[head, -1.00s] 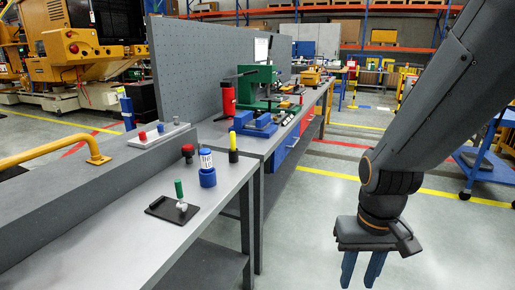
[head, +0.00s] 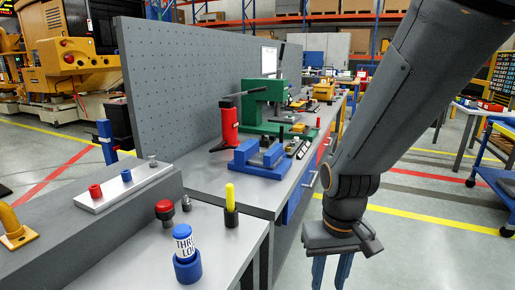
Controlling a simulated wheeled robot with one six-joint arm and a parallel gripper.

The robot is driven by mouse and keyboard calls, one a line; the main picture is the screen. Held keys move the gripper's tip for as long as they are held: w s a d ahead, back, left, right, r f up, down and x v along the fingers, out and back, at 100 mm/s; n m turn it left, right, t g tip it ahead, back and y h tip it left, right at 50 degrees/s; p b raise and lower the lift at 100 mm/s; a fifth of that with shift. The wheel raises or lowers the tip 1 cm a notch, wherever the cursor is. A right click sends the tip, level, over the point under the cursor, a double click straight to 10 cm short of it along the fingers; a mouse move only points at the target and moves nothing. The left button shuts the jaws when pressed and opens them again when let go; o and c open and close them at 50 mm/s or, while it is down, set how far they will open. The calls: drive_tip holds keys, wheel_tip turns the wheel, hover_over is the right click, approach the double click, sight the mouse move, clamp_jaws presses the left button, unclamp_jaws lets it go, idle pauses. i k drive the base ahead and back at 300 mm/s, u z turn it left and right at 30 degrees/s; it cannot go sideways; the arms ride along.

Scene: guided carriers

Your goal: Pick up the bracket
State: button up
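I cannot make out a bracket for certain. Small parts (head: 297,146) lie on the far workbench to the right of a blue vise (head: 258,155), too small to identify. My gripper (head: 331,274) hangs pointing down at the right, over the floor beside the benches. Its two blue fingers are apart with nothing visible between them; their tips are cut off by the bottom edge.
On the far bench stand a green press (head: 270,108) and a red bottle-shaped tool (head: 228,126). The near bench holds a blue-capped container (head: 185,250), a yellow-handled tool (head: 230,205) and a red knob (head: 165,211). A pegboard panel (head: 190,75) stands behind.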

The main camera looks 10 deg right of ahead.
sight(266, 140)
drive_tip(key=z, duration=0.3)
drive_tip(key=k, duration=0.4)
drive_tip(key=z, duration=1.3)
drive_tip(key=i, duration=2.1)
drive_tip(key=u, duration=0.55)
drive_tip(key=i, duration=0.95)
drive_tip(key=u, duration=1.75)
drive_tip(key=i, duration=0.75)
drive_tip(key=u, duration=0.6)
